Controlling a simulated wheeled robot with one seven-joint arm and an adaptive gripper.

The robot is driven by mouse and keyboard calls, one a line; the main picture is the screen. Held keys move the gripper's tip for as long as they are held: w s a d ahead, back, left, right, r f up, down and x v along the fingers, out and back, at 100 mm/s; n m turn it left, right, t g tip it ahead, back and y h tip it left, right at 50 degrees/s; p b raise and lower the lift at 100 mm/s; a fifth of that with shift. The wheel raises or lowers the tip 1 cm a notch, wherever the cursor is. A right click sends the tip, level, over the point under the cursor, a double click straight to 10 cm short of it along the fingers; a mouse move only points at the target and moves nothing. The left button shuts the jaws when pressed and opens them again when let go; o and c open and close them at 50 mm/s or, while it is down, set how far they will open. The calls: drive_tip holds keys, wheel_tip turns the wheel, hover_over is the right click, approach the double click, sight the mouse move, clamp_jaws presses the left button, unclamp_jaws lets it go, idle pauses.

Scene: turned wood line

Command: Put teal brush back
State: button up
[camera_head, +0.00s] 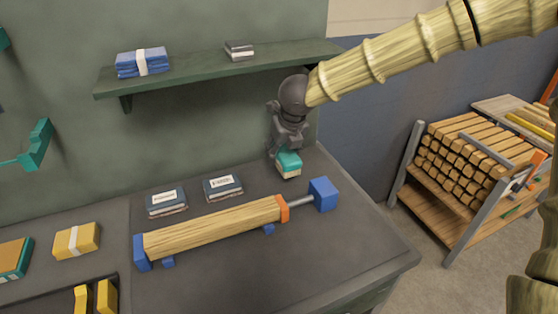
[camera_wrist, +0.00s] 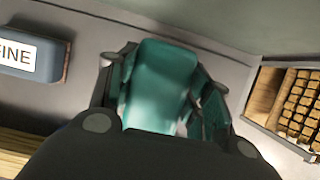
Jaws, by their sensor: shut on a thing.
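The teal brush (camera_head: 288,160) has a teal top and a pale lower part. It is at the back right of the grey bench (camera_head: 350,245), by the wall. My gripper (camera_head: 285,148) is above it, pointing down, and is shut on it. In the wrist view the teal brush (camera_wrist: 162,82) fills the middle, between the two fingers of my gripper (camera_wrist: 163,100). I cannot tell whether the underside of the brush touches the bench.
Two dark labelled blocks (camera_head: 223,187) lie left of the brush. A blue-ended clamp holding a wood bar (camera_head: 215,227) lies in front. A green shelf (camera_head: 200,72) with blue cloths (camera_head: 143,62) hangs above. A rack of wood pieces (camera_head: 465,160) stands right. The bench's front right is clear.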

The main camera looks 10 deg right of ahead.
sight(286, 157)
drive_tip(key=shift+a, duration=0.3)
drive_tip(key=shift+a+f, duration=0.1)
drive_tip(key=shift+f, duration=1.6)
drive_tip(key=shift+f, duration=0.15)
drive_tip(key=o, duration=1.1)
drive_tip(key=shift+w, duration=0.1)
drive_tip(key=v, duration=1.2)
